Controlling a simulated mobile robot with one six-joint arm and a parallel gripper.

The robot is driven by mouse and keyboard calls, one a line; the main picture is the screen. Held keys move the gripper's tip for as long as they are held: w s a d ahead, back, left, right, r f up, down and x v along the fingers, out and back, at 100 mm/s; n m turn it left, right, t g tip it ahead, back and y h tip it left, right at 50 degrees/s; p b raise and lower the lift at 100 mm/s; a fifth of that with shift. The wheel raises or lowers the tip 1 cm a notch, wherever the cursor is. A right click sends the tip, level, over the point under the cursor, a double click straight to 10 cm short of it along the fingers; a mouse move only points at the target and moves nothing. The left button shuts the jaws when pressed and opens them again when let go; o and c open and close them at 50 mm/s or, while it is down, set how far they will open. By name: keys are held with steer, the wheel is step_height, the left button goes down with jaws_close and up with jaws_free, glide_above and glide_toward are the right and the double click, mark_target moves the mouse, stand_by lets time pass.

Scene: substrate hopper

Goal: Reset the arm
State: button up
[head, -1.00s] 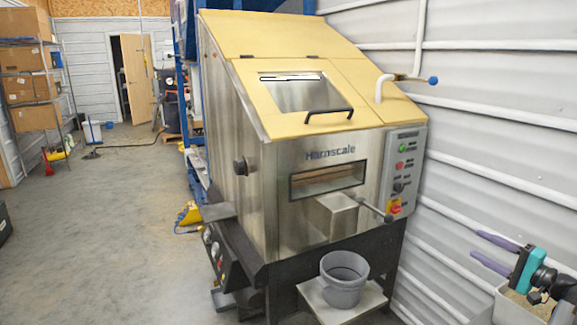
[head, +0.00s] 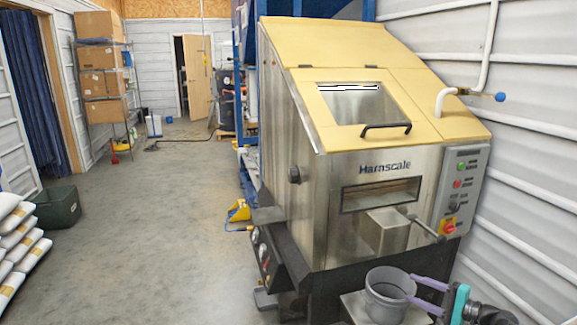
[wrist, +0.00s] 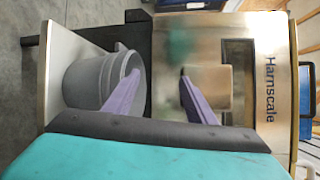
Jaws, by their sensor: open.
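In the wrist view, the fingers of my gripper (wrist: 160,74) point toward the steel machine front. The left finger overlaps the edge of the bucket (wrist: 82,80), and the right one overlaps the machine's spout.
The Harnscale hopper machine (head: 320,215) stands ahead, with a yellow lid (head: 330,45), a side lever and a control panel (head: 461,190). A ribbed white wall (head: 530,150) is close on the right. Stacked white sacks (head: 18,235) and a dark green bin (head: 57,207) are left. The middle floor is clear.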

steer(key=s+a+f+n+g+p, duration=0.1)
steer(key=s+a+f+g, duration=0.2)
steer(key=a+f, duration=0.5)
steer(key=s+a+f+n+g+p, duration=0.1)
steer(key=s+a+f+g, duration=0.2)
steer(key=a, duration=0.8)
steer(key=s+a+f+n+g+p, duration=0.2)
steer(key=a+f+g, duration=0.1)
steer(key=a+f, duration=0.55)
steer(key=s+a+f+n+g, duration=0.1)
steer(key=s+a+f+g, duration=0.25)
steer(key=s+a, duration=0.45)
steer(key=s+a+f+n+g+h+p, duration=0.15)
steer(key=s+f, duration=0.25)
steer(key=s, duration=0.4)
steer(key=s+a+f+n+g+h+p, duration=0.1)
steer(key=s+a+f+n+g+h, duration=0.2)
steer(key=s, duration=0.5)
steer(key=s+d+f+n+h, duration=0.2)
steer(key=s+d+h, duration=0.4)
steer(key=d, duration=0.6)
steer(key=shift+s+f+g+h, duration=0.4)
steer(key=shift+s+f, duration=0.35)
steer(key=shift+f, duration=0.15)
steer(key=shift+d+n, duration=0.1)
steer(key=shift+n, duration=0.15)
